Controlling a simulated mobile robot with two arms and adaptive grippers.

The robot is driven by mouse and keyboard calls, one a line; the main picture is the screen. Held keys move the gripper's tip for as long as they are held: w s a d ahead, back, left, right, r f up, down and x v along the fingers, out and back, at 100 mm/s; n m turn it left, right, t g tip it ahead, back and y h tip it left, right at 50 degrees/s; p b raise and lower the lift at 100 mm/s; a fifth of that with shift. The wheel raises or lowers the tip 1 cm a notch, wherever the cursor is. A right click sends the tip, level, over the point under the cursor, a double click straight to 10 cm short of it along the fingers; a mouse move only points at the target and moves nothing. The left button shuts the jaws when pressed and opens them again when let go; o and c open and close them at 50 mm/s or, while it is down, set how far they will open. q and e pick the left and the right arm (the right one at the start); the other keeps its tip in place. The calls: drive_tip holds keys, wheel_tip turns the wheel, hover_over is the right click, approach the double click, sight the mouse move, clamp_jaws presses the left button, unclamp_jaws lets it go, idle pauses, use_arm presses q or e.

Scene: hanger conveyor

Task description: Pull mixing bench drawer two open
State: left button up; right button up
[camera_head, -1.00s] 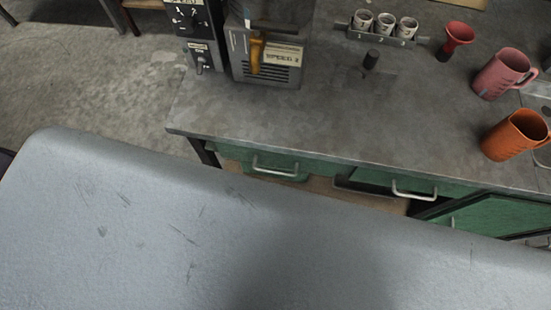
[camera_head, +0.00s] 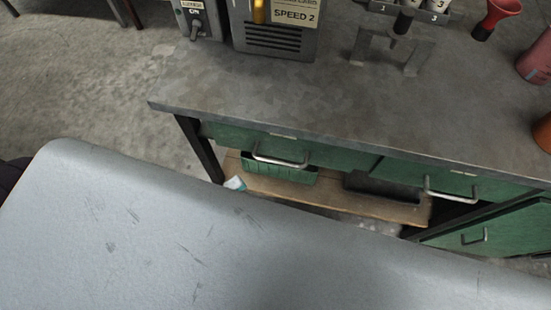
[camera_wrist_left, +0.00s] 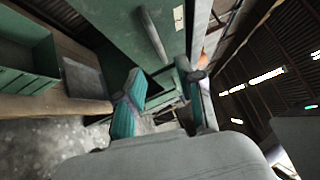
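The mixing bench (camera_head: 300,105) has a grey top and two green drawers under its front edge. The left drawer (camera_head: 335,157) has a bar handle (camera_head: 280,157). The right drawer (camera_head: 400,172) has a similar handle (camera_head: 450,190). Both drawers look shut; I cannot read a number on either. In the left wrist view, a green drawer front (camera_wrist_left: 182,50) with a bar handle (camera_wrist_left: 152,36) lies beyond my left gripper (camera_wrist_left: 165,103). Its teal-padded fingers are apart with nothing between them, and the handle is clear of them. Neither gripper shows in the head view.
Below the drawers, a wooden shelf (camera_head: 350,200) holds a green bin (camera_head: 275,168). A green cabinet door (camera_head: 495,225) is at the lower right. A machine marked SPEED 2 (camera_head: 275,35), a small rack (camera_head: 440,12) and a red funnel (camera_head: 497,15) stand on top.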

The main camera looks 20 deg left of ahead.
sight(276, 160)
use_arm(q)
drive_tip(key=p+x, duration=0.1)
drive_tip(key=x, duration=1)
drive_tip(key=shift+w+d, duration=0.15)
clamp_jaws()
